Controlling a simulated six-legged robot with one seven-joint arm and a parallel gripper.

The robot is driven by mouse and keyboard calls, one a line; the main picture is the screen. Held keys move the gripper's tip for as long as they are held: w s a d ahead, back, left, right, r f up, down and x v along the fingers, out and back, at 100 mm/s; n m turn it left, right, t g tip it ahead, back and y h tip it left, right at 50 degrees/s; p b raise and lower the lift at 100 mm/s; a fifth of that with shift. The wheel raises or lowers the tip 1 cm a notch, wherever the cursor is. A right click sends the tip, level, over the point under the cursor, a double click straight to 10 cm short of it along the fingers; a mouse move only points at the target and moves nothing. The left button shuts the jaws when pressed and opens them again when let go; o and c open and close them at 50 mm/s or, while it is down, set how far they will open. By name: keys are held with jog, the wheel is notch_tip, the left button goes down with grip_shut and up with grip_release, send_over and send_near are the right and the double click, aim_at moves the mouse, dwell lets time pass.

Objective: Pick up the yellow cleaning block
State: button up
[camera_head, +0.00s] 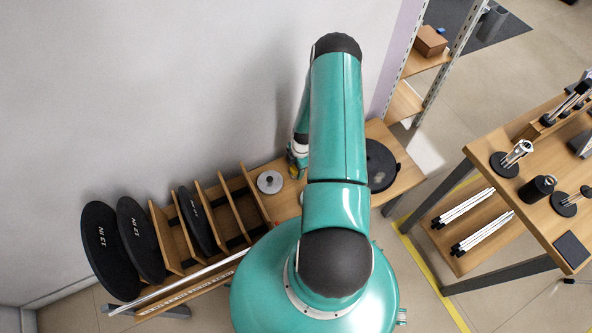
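My gripper (298,163) is at the end of my teal arm, low over the wooden bench beside the wall. It is small and partly hidden by the arm, so its fingers cannot be made out. A small yellow patch (291,158) shows right at the gripper's left side. It may be the yellow cleaning block, but it is too small to tell, and I cannot tell whether the gripper touches or holds it.
A grey disc with a knob (270,182) lies on the bench left of my gripper. A wooden rack (165,238) holds several black discs. Another black disc (381,168) lies to the right, partly behind my arm. A wooden table (545,190) with tools stands at far right.

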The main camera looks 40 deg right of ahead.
jog(key=c, duration=1)
jog(key=shift+o, duration=0.2)
jog(key=shift+r, duration=0.15)
jog(key=shift+r, duration=0.6)
jog(key=s+a+r, duration=0.6)
jog(key=s+r, duration=0.5)
jog(key=s, duration=0.1)
jog(key=shift+s+a+r, duration=0.2)
jog(key=shift+a+r, duration=0.05)
jog(key=shift+a, duration=0.05)
